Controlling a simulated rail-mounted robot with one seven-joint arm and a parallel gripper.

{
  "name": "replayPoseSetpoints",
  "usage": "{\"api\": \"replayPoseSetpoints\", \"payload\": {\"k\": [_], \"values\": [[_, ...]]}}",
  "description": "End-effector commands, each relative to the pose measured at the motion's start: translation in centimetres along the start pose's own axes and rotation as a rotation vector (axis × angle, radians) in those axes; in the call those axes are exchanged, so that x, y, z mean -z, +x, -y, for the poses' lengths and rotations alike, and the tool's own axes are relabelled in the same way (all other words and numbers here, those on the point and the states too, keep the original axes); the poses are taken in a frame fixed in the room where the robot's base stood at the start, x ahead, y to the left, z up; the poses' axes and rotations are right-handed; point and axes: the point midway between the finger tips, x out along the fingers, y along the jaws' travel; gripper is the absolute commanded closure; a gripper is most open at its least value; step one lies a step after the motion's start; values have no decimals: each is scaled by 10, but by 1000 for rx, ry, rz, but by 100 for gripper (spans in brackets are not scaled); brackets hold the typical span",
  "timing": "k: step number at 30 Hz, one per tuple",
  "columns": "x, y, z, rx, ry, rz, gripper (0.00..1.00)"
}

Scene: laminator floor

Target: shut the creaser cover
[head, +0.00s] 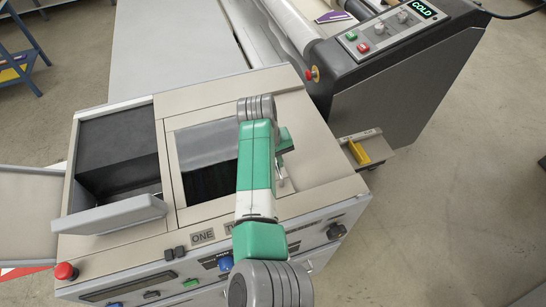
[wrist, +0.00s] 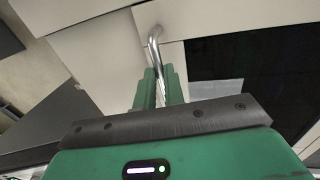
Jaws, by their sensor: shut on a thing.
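The beige creaser (head: 320,165) stands in the middle of the head view. Its cover appears to be the beige top panel (head: 192,212) around a dark window (head: 208,180); how far it stands open I cannot tell. My gripper (head: 281,168) is at the right side of this window, partly hidden by my green arm. In the wrist view my gripper (wrist: 158,88) is shut on a bent metal handle (wrist: 154,42). The handle rises from a beige panel (wrist: 98,55), with the dark window (wrist: 245,58) to its right.
Left of the window is a dark open bay (head: 118,145) with a grey flap (head: 110,214) at its front. A red knob (head: 66,271) sits at the front left corner. A dark laminator console (head: 400,75) stands close behind right, beside a small shelf with a yellow piece (head: 359,152).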

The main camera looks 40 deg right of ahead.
Motion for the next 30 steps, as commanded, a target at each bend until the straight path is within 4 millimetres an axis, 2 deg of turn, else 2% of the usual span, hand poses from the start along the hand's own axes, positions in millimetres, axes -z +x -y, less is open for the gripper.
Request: {"api": "replayPoseSetpoints", "payload": {"k": [10, 11, 13, 14, 23, 30], "values": [[1, -1, 4, 5, -2, -1, 100], [1, -1, 4, 5, -2, -1, 84], [1, -1, 3, 4, -2, -1, 70], [1, -1, 3, 4, -2, -1, 67], [1, -5, 2, 2, 0, -2, 67], [1, -51, 2, 2, 1, -5, 67]]}}
